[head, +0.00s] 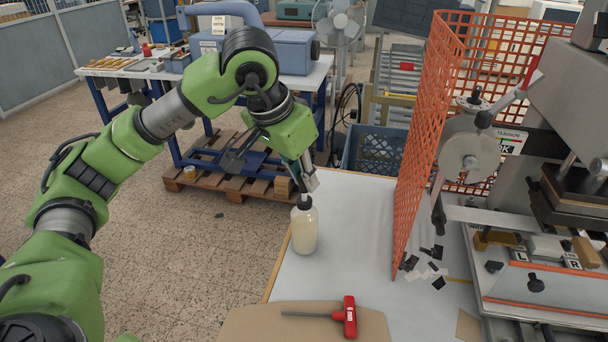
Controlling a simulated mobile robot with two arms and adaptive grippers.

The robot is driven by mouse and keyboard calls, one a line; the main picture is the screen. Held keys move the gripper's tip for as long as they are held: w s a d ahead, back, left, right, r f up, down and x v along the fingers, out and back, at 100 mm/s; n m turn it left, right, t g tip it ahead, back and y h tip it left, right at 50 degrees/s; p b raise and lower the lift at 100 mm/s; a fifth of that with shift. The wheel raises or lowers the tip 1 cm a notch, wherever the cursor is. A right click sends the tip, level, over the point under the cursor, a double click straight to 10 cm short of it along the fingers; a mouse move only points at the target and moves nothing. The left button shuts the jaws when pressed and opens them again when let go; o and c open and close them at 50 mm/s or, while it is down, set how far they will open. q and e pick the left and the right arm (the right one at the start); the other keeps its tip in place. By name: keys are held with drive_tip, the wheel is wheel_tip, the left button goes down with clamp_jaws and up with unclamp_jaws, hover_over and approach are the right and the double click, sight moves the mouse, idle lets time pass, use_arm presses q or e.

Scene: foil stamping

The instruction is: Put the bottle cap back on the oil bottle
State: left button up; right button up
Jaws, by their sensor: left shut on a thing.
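The oil bottle (304,232) is a pale, cream-coloured bottle standing upright on the light table near its left edge. A black bottle cap (304,202) shows at the top of the bottle. My left gripper (308,187) comes down from above, with its fingers just over the bottle's neck, shut on the cap. The fingers partly hide the contact, so I cannot tell whether the cap is seated on the neck or just above it. My right gripper is not in view.
A red-handled hex key (349,317) lies on a brown board (255,324) at the front. An orange mesh guard (420,160) stands right of the bottle, before the stamping machine (545,255). Dark scraps (437,283) lie by the guard. The table between bottle and guard is clear.

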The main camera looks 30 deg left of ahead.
use_arm(q)
drive_tip(key=o, duration=0.8)
drive_tip(key=shift+c, duration=0.2)
drive_tip(key=v, duration=1.2)
drive_tip(key=shift+s, duration=0.1)
